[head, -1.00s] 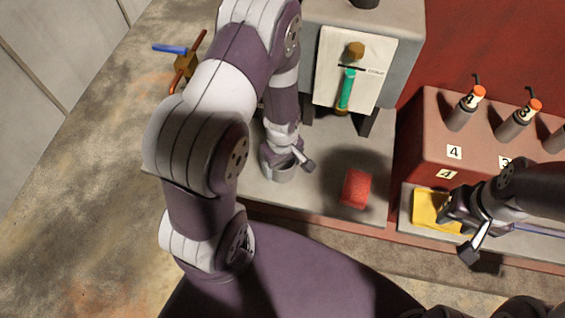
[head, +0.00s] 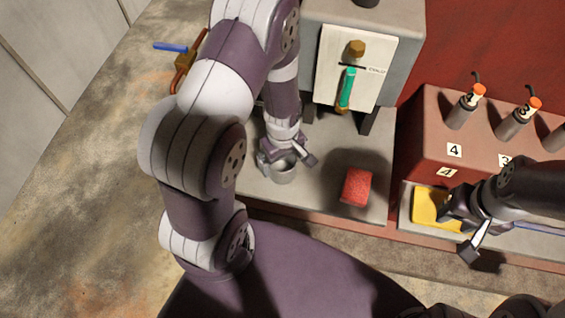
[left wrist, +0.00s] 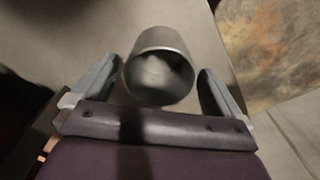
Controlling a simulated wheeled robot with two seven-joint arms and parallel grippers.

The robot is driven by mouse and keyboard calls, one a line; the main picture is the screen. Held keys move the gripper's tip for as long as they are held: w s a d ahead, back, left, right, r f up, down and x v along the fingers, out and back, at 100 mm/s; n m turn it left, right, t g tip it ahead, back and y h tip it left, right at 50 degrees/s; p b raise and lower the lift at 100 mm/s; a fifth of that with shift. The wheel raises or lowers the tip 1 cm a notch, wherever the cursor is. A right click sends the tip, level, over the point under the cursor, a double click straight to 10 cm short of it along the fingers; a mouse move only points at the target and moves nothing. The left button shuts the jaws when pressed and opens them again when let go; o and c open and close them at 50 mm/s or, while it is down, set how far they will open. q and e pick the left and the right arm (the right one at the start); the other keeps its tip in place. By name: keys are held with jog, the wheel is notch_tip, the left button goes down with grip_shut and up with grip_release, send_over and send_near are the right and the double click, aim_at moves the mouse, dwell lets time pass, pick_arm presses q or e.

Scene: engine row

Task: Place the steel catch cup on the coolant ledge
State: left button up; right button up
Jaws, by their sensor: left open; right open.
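The steel catch cup (head: 284,175) stands upright on the grey coolant ledge (head: 330,205), near its left front part. My left gripper (head: 285,160) is open at the cup, its fingers at either side of it. In the left wrist view the cup (left wrist: 160,68) sits between the two spread fingers of the left gripper (left wrist: 160,88), with a gap visible on each side. The cup looks empty. My right gripper (head: 462,228) is open beside a yellow block at the right.
A red block (head: 356,187) lies on the ledge right of the cup. A grey unit with a teal gauge (head: 346,88) stands behind. A yellow block (head: 428,207) lies on the right-hand shelf, below a red numbered housing (head: 430,130) with several cylinders.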

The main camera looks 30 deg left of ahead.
pick_arm(q)
jog(key=s+d+r+m+t, duration=0.1)
jog(key=s+r+m, duration=0.3)
jog(key=r+m, duration=0.7)
notch_tip(320, 180, up, 5)
jog(key=shift+s+d+r+m, duration=0.1)
jog(key=shift+s+d+m, duration=0.1)
jog(key=shift+d+m, duration=0.35)
jog(key=shift+w+d, duration=0.1)
jog(key=shift+w, duration=0.05)
